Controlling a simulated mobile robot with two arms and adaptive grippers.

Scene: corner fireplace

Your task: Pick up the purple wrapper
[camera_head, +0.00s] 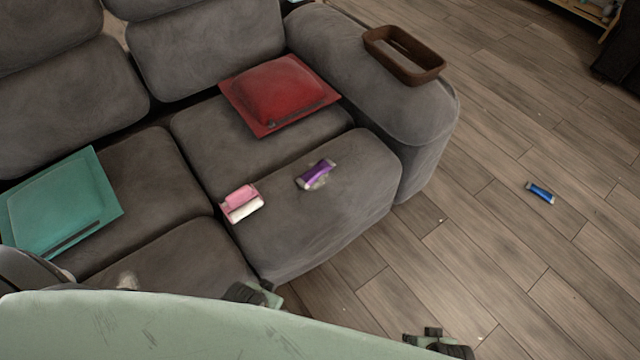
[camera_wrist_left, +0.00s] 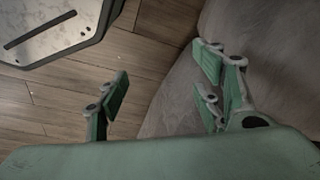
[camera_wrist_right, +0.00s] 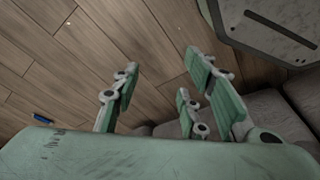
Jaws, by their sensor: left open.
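The purple wrapper (camera_head: 316,174) lies on the front part of the grey sofa's right seat in the head view, on or against a small pale item I cannot make out. My left gripper (camera_head: 255,293) shows partly at the sofa's front edge, below and left of the wrapper. In the left wrist view its fingers (camera_wrist_left: 162,85) are apart with nothing between them. My right gripper (camera_head: 440,343) is partly seen low over the floor. In the right wrist view its fingers (camera_wrist_right: 162,72) are apart and empty. Neither wrist view shows the purple wrapper.
A pink and white item (camera_head: 242,203) lies left of the wrapper. A red cushion (camera_head: 280,92) is behind it, and a teal cushion (camera_head: 62,200) lies left. A brown tray (camera_head: 404,54) rests on the armrest. A blue wrapper (camera_head: 540,192) lies on the open wooden floor (camera_head: 480,260).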

